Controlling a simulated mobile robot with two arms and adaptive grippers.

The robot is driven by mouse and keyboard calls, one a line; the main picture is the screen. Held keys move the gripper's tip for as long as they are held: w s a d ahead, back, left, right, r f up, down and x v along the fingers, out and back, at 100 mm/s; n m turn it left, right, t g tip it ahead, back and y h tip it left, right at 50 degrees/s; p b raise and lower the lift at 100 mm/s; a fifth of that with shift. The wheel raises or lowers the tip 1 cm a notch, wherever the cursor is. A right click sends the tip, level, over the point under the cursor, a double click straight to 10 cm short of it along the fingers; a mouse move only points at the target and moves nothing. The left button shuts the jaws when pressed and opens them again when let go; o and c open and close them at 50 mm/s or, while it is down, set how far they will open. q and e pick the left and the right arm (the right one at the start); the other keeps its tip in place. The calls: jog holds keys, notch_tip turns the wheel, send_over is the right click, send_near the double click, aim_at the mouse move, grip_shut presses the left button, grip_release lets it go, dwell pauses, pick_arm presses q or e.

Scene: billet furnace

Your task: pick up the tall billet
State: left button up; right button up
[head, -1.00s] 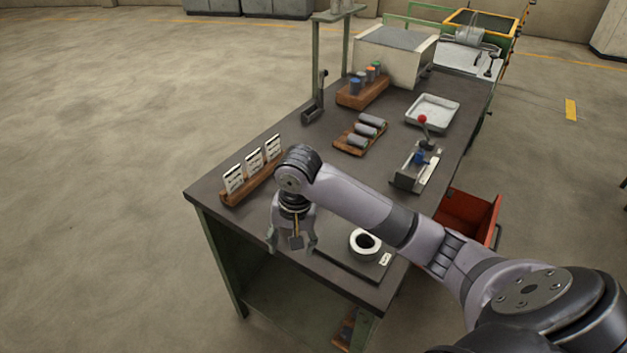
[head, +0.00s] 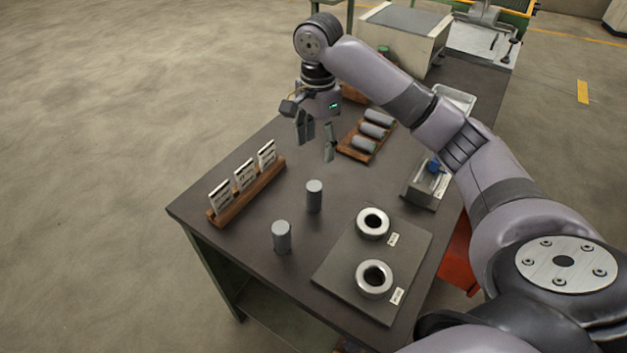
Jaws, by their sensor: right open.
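Two grey cylindrical billets stand upright on the dark table: a farther billet (head: 314,197) and a nearer billet (head: 282,238). They look close in height, and I cannot tell surely which is the tall one. Several more grey billets (head: 373,131) lie on their sides in a wooden rack (head: 345,151). My right gripper (head: 316,148) is open and empty, fingers pointing down. In the picture it appears above and beyond the farther standing billet, just left of the rack, apart from both. My left gripper is not in view.
A wooden holder (head: 245,195) with several white cards stands at the left table edge. A dark plate (head: 345,262) with two metal rings (head: 373,223) lies at front right. A metal fixture (head: 421,190) stands at right. The table around the standing billets is clear.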

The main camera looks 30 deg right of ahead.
aim_at(316, 185)
jog(key=f, duration=0.2)
jog(key=s+f, duration=0.1)
jog(key=f, duration=0.4)
jog(key=shift+s+a+f+p, duration=0.15)
jog(key=shift+a+f+p, duration=0.15)
jog(key=shift+a+p, duration=0.05)
jog(key=f, duration=0.3)
jog(key=shift+w+d, duration=0.1)
jog(key=shift+w, duration=0.1)
jog(key=shift+f, duration=0.45)
jog(key=shift+s+a+f+p, duration=0.1)
jog(key=shift+a+f+p, duration=0.1)
jog(key=shift+f+p, duration=0.1)
jog(key=f, duration=0.3)
jog(key=shift+a+f+p, duration=0.25)
jog(key=shift+f+p, duration=0.1)
jog(key=shift+p, duration=0.05)
jog(key=shift+f, duration=0.45)
grip_shut()
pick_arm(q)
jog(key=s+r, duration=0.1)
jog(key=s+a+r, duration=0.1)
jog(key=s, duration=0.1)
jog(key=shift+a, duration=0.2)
